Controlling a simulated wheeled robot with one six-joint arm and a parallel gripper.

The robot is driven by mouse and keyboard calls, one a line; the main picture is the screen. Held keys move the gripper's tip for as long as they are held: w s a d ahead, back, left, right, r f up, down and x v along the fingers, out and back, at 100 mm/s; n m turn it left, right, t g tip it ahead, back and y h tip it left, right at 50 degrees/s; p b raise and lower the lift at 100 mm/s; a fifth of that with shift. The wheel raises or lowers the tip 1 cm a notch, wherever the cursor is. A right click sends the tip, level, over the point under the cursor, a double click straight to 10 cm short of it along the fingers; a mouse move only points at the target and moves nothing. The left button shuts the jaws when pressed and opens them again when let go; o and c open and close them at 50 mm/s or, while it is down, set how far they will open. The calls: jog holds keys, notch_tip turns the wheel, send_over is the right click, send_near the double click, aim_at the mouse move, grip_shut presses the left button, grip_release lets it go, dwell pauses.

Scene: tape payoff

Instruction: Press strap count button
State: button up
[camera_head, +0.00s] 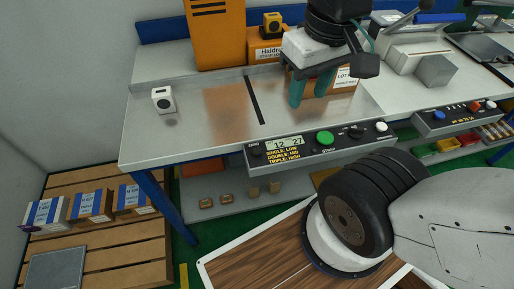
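A dark control panel (318,151) runs along the front edge of the workbench. It has a display (284,144) reading about "12 27", with yellow lines for single low, double mid and triple high. A green button (325,138) sits right of the display, then a black knob (355,132) and a white button (381,127). A dark round control (256,150) is at the left end. The small labels are too blurred to tell which is the strap count button. My gripper (310,98) has teal fingers spread apart, above the bench behind the panel, apart from the buttons.
A cardboard box with a "LOT" label (344,84) stands directly behind my fingers; contact is unclear. An orange machine (217,34) is at the back. A small white device (163,99) sits on the left bench. A second panel (458,118) lies further right.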

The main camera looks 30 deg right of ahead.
grip_shut()
dwell(1.4)
